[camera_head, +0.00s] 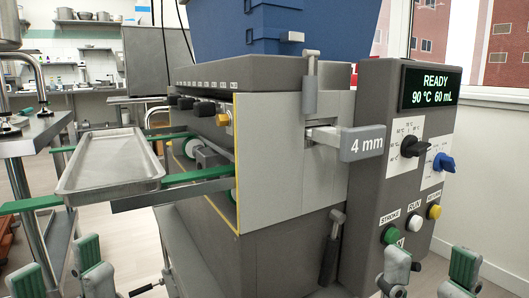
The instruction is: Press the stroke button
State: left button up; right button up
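The stroke button (390,234) is a green round button below the label STROKE, low on the grey control panel (372,165) at the right. The lower part of the panel is partly covered by my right gripper (429,270). That gripper is in the bottom right, its two green-padded fingers spread apart with nothing between them. Its left finger shows just below the stroke button; I cannot tell the depth gap. My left gripper (58,276) is at the bottom left corner, fingers apart and empty, partly cut off by the frame.
A white run button (414,221) and a yellow return button (434,211) sit beside the stroke button. Above are a black knob (414,147), a blue knob (443,162) and a display (431,89) reading READY. A metal tray (112,166) rests on green rails at the left.

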aim_at(392, 236)
jog(key=l+u, duration=0.2)
jog(key=l, duration=0.35)
jog(key=l+u, duration=0.2)
jog(key=l, duration=0.3)
jog(key=l+u, duration=0.2)
jog(key=l, duration=0.35)
jog(key=k+l+u, duration=0.2)
jog(key=l, duration=0.3)
jog(key=l+u, duration=0.2)
jog(key=l, duration=0.3)
jog(key=k, duration=0.05)
